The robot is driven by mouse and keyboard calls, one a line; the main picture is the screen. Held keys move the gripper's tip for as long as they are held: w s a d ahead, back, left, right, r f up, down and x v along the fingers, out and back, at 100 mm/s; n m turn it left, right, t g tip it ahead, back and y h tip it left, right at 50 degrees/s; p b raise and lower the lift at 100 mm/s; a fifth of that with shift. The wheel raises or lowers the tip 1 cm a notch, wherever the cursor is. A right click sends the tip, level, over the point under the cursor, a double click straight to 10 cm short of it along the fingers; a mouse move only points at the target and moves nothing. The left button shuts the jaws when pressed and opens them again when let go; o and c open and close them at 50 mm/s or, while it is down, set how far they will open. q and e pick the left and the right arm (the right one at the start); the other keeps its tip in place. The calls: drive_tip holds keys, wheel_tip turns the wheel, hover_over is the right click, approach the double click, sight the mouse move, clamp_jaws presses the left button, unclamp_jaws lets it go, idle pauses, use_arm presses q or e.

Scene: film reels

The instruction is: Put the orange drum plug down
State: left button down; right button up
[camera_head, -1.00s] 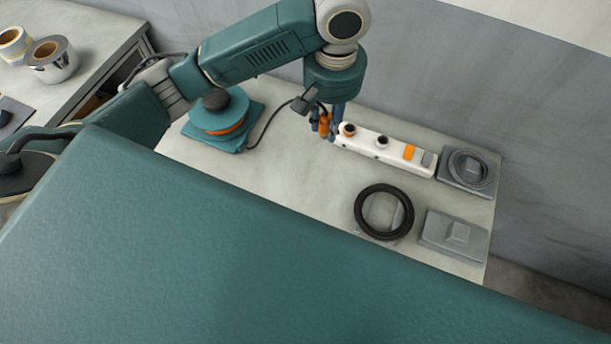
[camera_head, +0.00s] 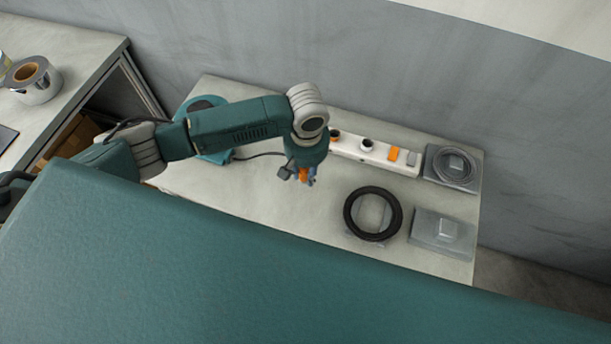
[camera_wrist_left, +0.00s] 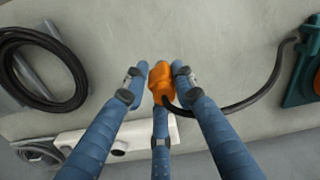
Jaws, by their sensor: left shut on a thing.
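The orange drum plug (camera_wrist_left: 161,84) is between the blue fingers of my left gripper (camera_wrist_left: 158,75) in the left wrist view, with its black cable running off to the right. In the head view the left gripper (camera_head: 305,178) points down, shut on the plug (camera_head: 303,174), near the left end of the white socket strip. The gap between plug and table top is hard to judge. The teal cable drum (camera_head: 212,150) stands at the left, partly behind my arm. My right gripper is not in view.
The white socket strip (camera_head: 380,152) lies along the back of the table. A black ring (camera_head: 349,222) and grey blocks (camera_head: 425,238) lie at the right. A coil (camera_head: 455,167) sits at the back right. Bare table (camera_head: 270,205) lies in front of the strip.

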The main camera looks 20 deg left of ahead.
sight(306, 178)
use_arm(q)
wheel_tip(306, 178, down, 3)
drive_tip(key=shift+s+r, duration=0.15)
drive_tip(key=shift+f, duration=0.4)
drive_tip(key=c, duration=1.4)
unclamp_jaws()
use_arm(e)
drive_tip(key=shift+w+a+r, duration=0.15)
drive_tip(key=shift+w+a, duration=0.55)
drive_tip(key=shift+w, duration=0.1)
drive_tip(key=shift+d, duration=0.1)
use_arm(q)
drive_tip(key=shift+r, duration=0.2)
wheel_tip(306, 178, up, 12)
drive_tip(key=shift+s+d+f+b, duration=0.1)
drive_tip(key=shift+b, duration=0.3)
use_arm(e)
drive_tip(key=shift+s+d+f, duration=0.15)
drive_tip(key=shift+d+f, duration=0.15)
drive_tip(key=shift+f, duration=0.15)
